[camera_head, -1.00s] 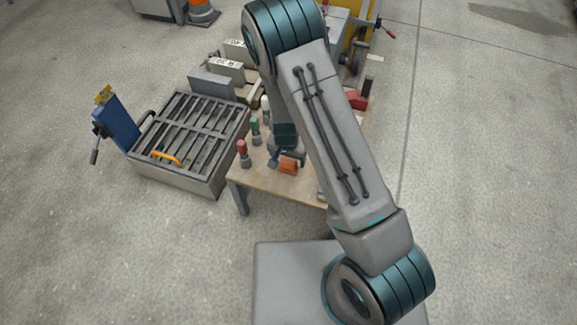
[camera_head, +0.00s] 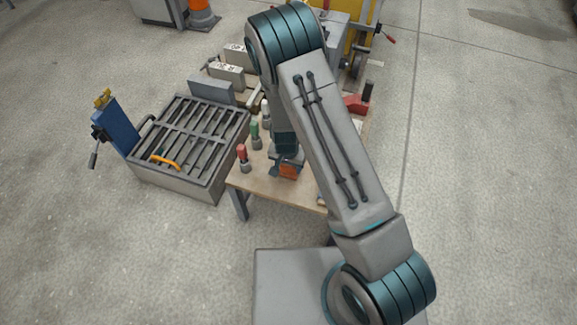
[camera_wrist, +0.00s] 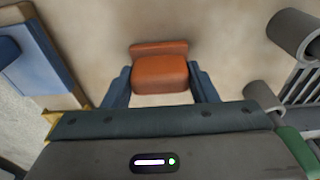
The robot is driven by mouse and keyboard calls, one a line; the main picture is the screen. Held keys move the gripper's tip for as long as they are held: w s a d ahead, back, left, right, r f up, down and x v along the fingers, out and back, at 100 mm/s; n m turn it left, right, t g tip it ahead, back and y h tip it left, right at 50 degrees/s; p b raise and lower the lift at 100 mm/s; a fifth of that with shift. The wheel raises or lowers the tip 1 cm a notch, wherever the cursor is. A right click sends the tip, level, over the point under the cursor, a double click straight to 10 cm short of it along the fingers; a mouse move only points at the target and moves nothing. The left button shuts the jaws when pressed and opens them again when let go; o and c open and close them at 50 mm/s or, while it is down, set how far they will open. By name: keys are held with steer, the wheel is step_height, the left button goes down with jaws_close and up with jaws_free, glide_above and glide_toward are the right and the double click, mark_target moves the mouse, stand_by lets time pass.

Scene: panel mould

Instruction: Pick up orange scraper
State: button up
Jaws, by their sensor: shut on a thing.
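The orange scraper (camera_head: 289,171) is at the front part of the small wooden table (camera_head: 262,187). My gripper (camera_head: 280,169) is at it, reaching down from above. In the wrist view, the scraper (camera_wrist: 160,72) sits between the two blue-grey fingers of my gripper (camera_wrist: 160,84), one finger close against each side. My gripper is shut on it. I cannot tell whether the scraper is clear of the tabletop. My arm hides part of the table.
A red-topped tool (camera_head: 242,155) and a green-topped tool (camera_head: 255,132) stand left of my gripper. A grey slatted box (camera_head: 190,185) stands at the table's left, with an orange handle (camera_head: 166,160) on it. A red object (camera_head: 357,103) lies at the right edge.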

steer(key=shift+r, duration=0.55)
step_height(320, 180, up, 3)
steer(key=shift+f+p, duration=0.15)
steer(key=shift+p, duration=0.6)
steer(key=w+d+r+p, duration=0.2)
steer(key=w+d+r, duration=0.3)
steer(key=d, duration=0.5)
steer(key=shift+w+d+r, duration=0.15)
steer(key=shift+w+r, duration=0.1)
steer(key=shift+r, duration=0.7)
steer(key=shift+o, duration=1.2)
steer(key=shift+r, duration=0.1)
steer(key=shift+c, duration=0.3)
